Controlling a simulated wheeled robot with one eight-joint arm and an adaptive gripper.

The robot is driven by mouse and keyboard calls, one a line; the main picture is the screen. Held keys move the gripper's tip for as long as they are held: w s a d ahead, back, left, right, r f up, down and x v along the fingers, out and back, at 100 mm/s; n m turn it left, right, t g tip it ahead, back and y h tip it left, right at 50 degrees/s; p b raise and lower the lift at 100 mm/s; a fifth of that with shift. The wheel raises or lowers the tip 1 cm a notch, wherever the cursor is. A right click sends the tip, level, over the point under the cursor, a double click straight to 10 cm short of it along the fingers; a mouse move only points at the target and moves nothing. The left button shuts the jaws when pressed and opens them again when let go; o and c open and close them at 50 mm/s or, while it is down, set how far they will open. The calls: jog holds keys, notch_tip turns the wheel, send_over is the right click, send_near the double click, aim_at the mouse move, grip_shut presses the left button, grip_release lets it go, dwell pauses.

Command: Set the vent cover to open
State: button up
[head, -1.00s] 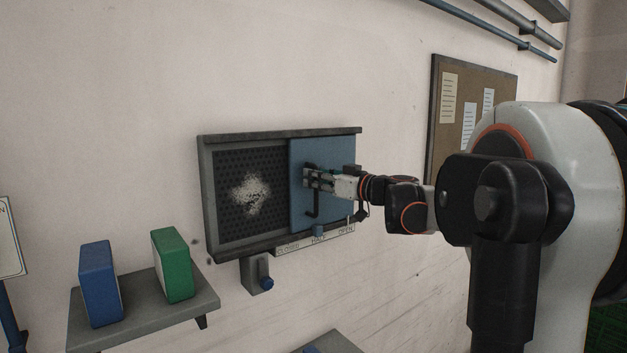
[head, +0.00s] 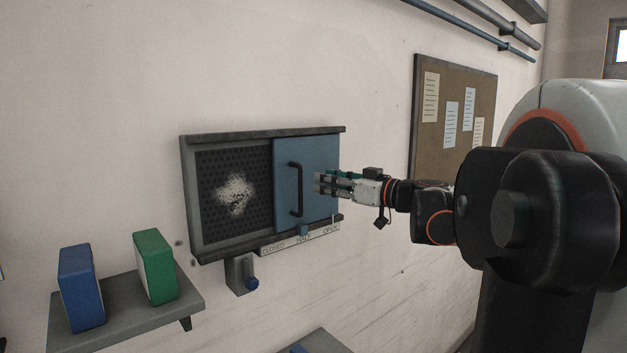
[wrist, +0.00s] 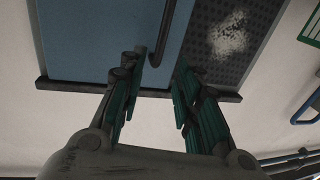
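The vent cover (head: 320,165) is a blue sliding panel on the right part of a dark wall frame (head: 190,195). The perforated grille (head: 215,215) is bare on the left. A small blue tab (head: 303,230) at the cover's lower edge sits above the word HALF on the label strip (head: 275,247), which reads CLOSED, HALF, OPEN. The black handle (head: 296,190) stands upright on the cover and looks clear in the head view. My gripper (head: 318,184) is open, right of the handle in that view. In the wrist view the handle (wrist: 166,35) shows beyond and between the fingertips.
A grey shelf (head: 190,308) at lower left holds a blue binder (head: 80,288) and a green binder (head: 155,267). A cork board (head: 425,120) is on the wall at right.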

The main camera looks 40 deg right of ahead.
jog(key=shift+v, duration=1.05)
